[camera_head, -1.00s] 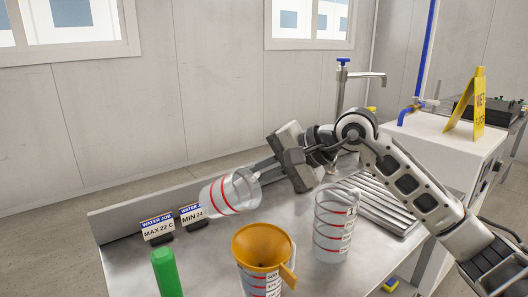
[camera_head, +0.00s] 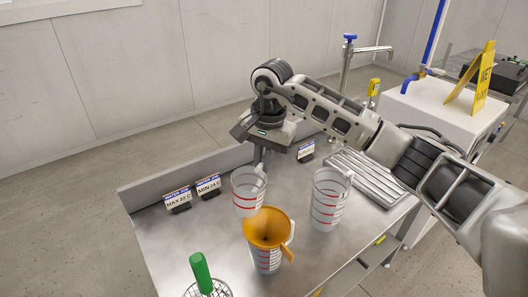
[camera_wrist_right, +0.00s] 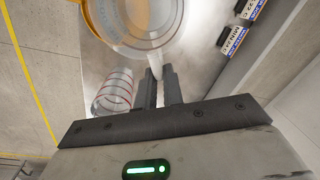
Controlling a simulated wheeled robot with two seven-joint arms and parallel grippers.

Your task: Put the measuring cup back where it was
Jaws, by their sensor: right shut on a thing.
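My right gripper (camera_head: 262,165) is shut on the handle of a clear measuring cup (camera_head: 246,192) with red marks. The held cup is upright over the left part of the steel counter; I cannot tell whether its base touches. It fills the top of the right wrist view (camera_wrist_right: 150,38), its handle between the fingers (camera_wrist_right: 160,80). A second clear cup (camera_head: 327,200) stands to its right, and also shows in the wrist view (camera_wrist_right: 114,92). A third cup (camera_head: 266,260) with an orange funnel (camera_head: 268,226) stands in front. My left gripper is out of view.
The steel counter (camera_head: 190,245) carries a MAX 22 C card (camera_head: 177,200), a MIN 24 C card (camera_head: 208,187) and another card (camera_head: 306,151) along its back. A green-handled whisk (camera_head: 200,272) is at the front. A ribbed drainer (camera_head: 365,180) and tap (camera_head: 347,65) are at the right.

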